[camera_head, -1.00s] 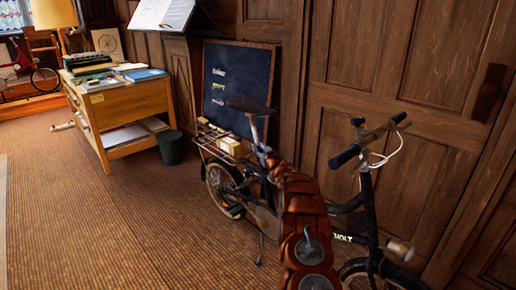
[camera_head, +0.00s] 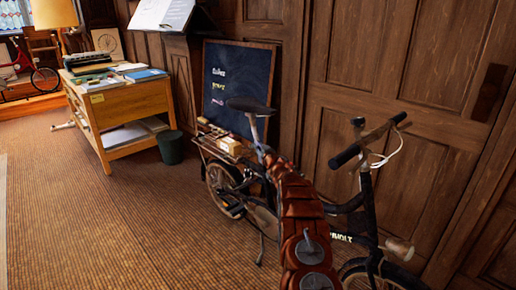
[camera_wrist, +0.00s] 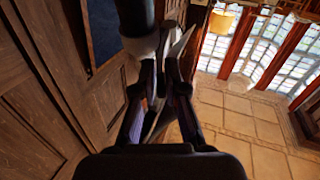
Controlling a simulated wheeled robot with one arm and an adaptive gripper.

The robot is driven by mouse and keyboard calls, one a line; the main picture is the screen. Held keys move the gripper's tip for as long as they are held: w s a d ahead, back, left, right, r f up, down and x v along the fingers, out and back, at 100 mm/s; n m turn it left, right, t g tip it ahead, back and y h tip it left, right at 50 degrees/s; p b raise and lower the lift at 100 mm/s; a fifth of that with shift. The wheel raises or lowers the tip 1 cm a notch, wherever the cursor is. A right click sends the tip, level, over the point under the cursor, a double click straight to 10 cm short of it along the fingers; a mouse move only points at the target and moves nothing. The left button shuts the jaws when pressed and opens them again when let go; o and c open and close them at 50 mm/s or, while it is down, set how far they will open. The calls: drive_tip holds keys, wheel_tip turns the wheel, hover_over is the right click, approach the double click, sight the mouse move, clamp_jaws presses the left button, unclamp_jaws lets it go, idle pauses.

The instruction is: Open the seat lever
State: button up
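A dark folding bicycle (camera_head: 262,217) stands against the wooden wall, with a black seat (camera_head: 250,104) on a pale seat post (camera_head: 254,127). My gripper (camera_head: 262,150) is at the lower part of the seat post, with my reddish-brown arm reaching to it from the front. In the wrist view, the two fingers of my gripper (camera_wrist: 161,66) point at a pale, round post end (camera_wrist: 140,46). A thin grey lever-like piece (camera_wrist: 183,41) stands by the right fingertip. A small gap shows between the fingers. I cannot tell whether they touch the lever.
The handlebar (camera_head: 366,142) rises to the right of my arm, before a wooden door (camera_head: 400,70). A blackboard (camera_head: 235,85) leans behind the seat. A desk (camera_head: 125,102) and a dark bin (camera_head: 171,148) stand at the left. The carpet (camera_head: 95,210) at the left is clear.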

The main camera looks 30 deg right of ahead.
clamp_jaws()
drive_tip(key=shift+f+b, duration=0.15)
drive_tip(key=shift+b, duration=0.4)
